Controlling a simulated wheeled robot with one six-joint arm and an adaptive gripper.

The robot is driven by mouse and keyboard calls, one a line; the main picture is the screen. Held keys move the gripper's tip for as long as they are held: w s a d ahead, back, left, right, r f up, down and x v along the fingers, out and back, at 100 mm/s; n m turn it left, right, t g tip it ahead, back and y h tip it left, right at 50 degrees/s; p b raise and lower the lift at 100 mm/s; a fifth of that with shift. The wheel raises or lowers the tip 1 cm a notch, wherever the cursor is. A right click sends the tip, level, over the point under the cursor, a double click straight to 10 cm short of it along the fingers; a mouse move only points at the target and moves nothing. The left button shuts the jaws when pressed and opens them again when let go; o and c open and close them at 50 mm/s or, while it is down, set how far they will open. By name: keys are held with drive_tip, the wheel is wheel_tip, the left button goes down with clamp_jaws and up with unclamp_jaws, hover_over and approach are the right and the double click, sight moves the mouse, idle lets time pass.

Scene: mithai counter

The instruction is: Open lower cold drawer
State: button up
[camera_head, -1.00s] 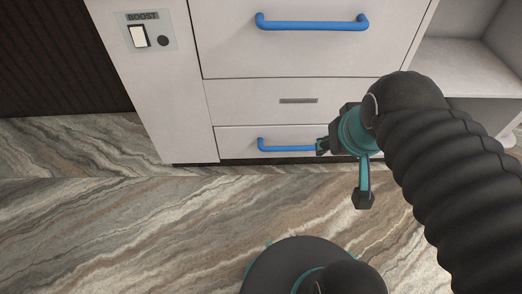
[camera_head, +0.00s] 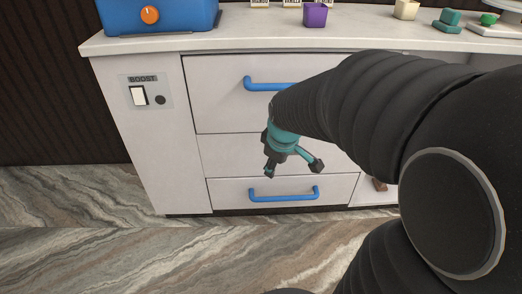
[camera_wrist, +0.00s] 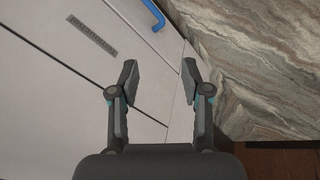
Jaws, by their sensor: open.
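The lower drawer (camera_head: 230,200) is a white front at the cabinet's bottom with a blue bar handle (camera_head: 285,196). It looks flush with the cabinet. My gripper (camera_head: 292,170) is open and empty, its teal and black fingers spread in front of the plain middle panel (camera_head: 222,155), just above the handle in the picture. It appears apart from the handle. In the wrist view my two fingers (camera_wrist: 159,66) stand apart with nothing between them. Part of the blue handle (camera_wrist: 154,14) shows beyond them at the top edge.
An upper drawer (camera_head: 220,105) has its own blue handle (camera_head: 262,86), partly hidden by my arm. A panel with a BOOST switch (camera_head: 138,96) is at left. The counter (camera_head: 235,38) carries a blue appliance (camera_head: 180,15) and a purple block (camera_head: 315,14). The marbled floor (camera_head: 110,240) is clear at left.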

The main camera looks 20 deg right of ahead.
drive_tip(key=w+d+f+n+g+p, duration=0.1)
drive_tip(key=w+d+f+n, duration=0.3)
drive_tip(key=w+d+f, duration=0.4)
drive_tip(key=n, duration=0.4)
approach(288, 197)
drive_tip(key=shift+g, duration=0.4)
drive_tip(key=f, duration=0.3)
drive_tip(key=w+f, duration=0.1)
drive_tip(key=f, duration=0.2)
drive_tip(key=w+f, duration=0.1)
drive_tip(key=f, duration=0.2)
drive_tip(key=shift+w+p, duration=0.25)
drive_tip(key=shift+p, duration=0.05)
clamp_jaws()
